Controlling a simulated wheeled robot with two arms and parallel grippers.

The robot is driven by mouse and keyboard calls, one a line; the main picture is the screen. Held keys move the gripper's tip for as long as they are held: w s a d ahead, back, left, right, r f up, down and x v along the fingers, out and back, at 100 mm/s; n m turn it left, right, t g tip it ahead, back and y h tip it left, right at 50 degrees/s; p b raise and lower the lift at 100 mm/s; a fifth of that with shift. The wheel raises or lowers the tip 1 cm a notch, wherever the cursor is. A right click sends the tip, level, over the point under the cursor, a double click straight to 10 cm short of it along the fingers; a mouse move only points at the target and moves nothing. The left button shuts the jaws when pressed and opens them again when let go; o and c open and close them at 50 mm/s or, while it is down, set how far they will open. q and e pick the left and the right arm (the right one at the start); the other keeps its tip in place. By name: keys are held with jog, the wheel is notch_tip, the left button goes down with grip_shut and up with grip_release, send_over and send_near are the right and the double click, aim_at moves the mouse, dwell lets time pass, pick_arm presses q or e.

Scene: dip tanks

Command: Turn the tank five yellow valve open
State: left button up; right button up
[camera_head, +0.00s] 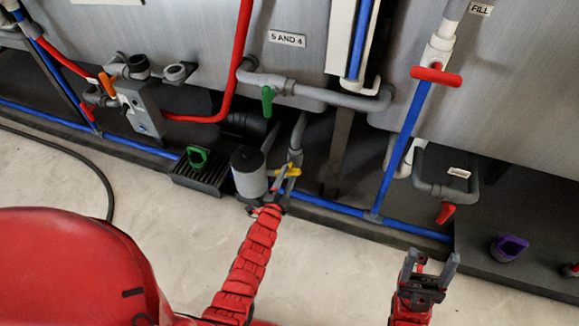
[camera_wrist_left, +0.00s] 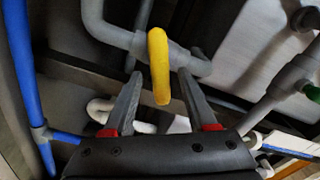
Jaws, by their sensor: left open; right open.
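The yellow valve handle (camera_head: 289,170) sits on a grey pipe low in front of the tanks, just right of a grey and white cylinder. In the left wrist view the yellow handle (camera_wrist_left: 160,65) stands between the two fingers of my left gripper (camera_wrist_left: 156,95), with a gap on each side. My left gripper (camera_head: 281,186) is open at the valve in the head view. My right gripper (camera_head: 430,266) is open and empty above the floor at the lower right, away from the valve.
A green valve (camera_head: 267,100) is on the pipe above, under the "5 AND 4" label (camera_head: 287,39). The cylinder (camera_head: 249,172) stands close left of my left gripper. A blue pipe (camera_head: 340,206) runs along the dark ledge. Red valves (camera_head: 436,76) are to the right.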

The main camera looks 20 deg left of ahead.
pick_arm(q)
jog(key=shift+w, duration=1.15)
grip_shut()
